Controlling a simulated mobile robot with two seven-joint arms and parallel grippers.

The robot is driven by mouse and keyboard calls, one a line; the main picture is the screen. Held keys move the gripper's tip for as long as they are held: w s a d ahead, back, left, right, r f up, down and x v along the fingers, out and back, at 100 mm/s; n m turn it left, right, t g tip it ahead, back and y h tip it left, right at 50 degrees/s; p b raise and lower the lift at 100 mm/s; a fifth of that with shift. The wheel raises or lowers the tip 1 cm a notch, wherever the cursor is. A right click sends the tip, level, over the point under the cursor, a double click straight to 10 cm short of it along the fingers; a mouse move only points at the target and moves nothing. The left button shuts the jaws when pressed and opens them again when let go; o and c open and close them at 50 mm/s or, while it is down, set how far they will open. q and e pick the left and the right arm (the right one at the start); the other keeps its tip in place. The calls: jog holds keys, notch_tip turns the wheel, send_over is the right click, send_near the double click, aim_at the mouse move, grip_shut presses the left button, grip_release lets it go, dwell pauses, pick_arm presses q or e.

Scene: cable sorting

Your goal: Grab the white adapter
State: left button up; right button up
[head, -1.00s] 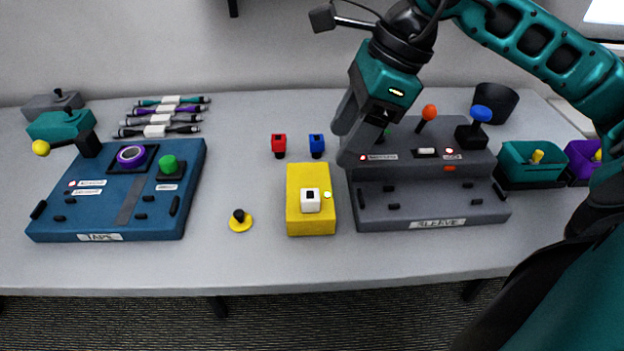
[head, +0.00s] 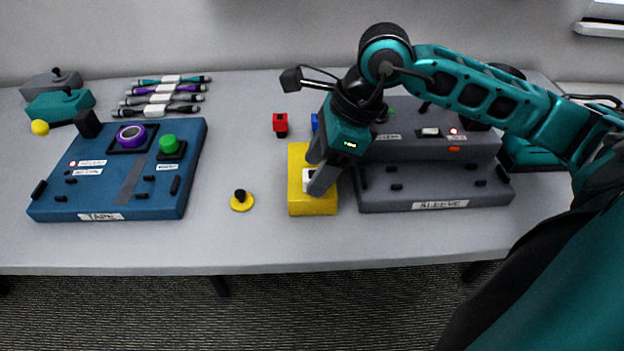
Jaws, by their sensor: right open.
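The white adapter (head: 307,181) sits on the yellow block (head: 312,207) in the middle of the table. My right gripper (head: 313,176) is over the yellow block with its fingers pointing down and to the left. It is open, and its fingers are around or just above the adapter; I cannot tell whether they touch it. The fingers hide part of the adapter and part of the block. My left gripper is not in view.
A red adapter (head: 280,124) and a partly hidden blue one (head: 315,122) stand behind the block. The blue TAPE station (head: 110,190) is at left, the grey SLEEVE station (head: 430,190) at right. A yellow disc with a black knob (head: 241,201) lies left of the block.

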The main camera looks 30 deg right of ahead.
jog(key=shift+w+a+f, duration=0.1)
jog(key=shift+a+f, duration=0.15)
jog(key=shift+f, duration=0.35)
jog(key=c, duration=1.1)
jog(key=shift+r, duration=0.1)
jog(key=shift+c, duration=0.2)
